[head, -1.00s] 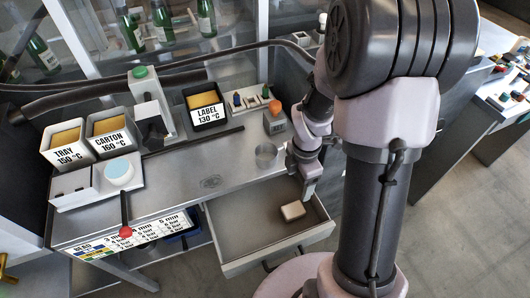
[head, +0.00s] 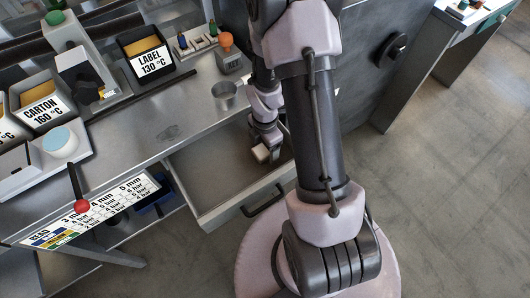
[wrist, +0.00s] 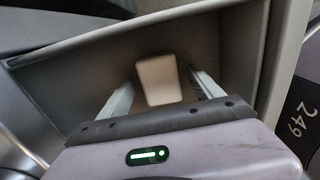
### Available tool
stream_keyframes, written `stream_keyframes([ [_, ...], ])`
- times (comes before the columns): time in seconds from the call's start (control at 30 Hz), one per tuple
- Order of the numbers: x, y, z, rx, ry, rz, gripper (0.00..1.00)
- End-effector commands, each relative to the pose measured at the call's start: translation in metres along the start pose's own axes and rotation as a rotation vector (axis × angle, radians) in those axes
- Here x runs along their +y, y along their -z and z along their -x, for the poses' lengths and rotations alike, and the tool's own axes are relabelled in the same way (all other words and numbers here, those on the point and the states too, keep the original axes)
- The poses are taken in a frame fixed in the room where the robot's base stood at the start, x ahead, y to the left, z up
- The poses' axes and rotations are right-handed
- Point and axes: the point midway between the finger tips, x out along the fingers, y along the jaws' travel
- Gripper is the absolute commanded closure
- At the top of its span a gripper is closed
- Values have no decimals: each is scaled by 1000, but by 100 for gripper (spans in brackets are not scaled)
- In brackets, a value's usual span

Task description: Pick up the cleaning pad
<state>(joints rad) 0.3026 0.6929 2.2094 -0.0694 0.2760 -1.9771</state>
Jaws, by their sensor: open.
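The cleaning pad (wrist: 158,80) is a small beige block lying in the open drawer (head: 215,205). It also shows in the head view (head: 261,153), partly hidden by my arm. My gripper (wrist: 163,82) is open, with one finger on each side of the pad in the wrist view. The fingers look apart from the pad, and I cannot tell how high they are above the drawer floor. In the head view my gripper (head: 270,148) is down in the drawer's right part, its fingertips mostly hidden.
The drawer walls stand close around my gripper. A lever with a red knob (head: 82,206) juts out at the counter's front.

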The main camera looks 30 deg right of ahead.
Motion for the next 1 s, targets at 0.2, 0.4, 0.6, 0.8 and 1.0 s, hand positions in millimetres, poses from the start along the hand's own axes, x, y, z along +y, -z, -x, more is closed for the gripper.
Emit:
stream_keyframes([
  [0.2, 0, 0, 2, 0, 0, 0, 54],
  [0.4, 0, 0, 2, 0, 0, 0, 90],
  [0.6, 0, 0, 4, 0, 0, 0, 90],
  [0.8, 1, 0, 54, -1, -3, 0, 90],
  [1.0, 0, 0, 96, 0, -1, 0, 90],
])
